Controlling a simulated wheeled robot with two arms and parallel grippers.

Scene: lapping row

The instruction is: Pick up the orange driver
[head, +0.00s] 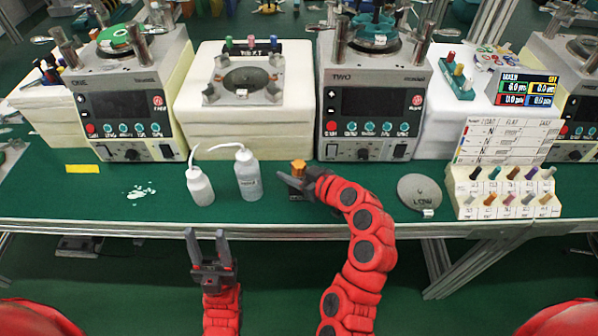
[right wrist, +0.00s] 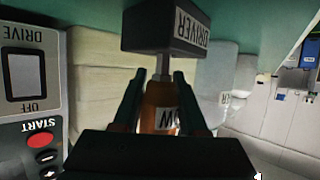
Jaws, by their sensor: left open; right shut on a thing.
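The block also shows under the handle in the head view (head: 297,195). My left gripper (head: 208,247) is open and empty, in front of the bench edge.
Two white squeeze bottles (head: 248,178) stand left of the driver. A grey disc (head: 419,191) lies to its right, then a rack of coloured pegs (head: 505,205). Machines ONE (head: 125,105) and TWO (head: 370,105) stand behind. A white spill (head: 140,192) marks the bench at left.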

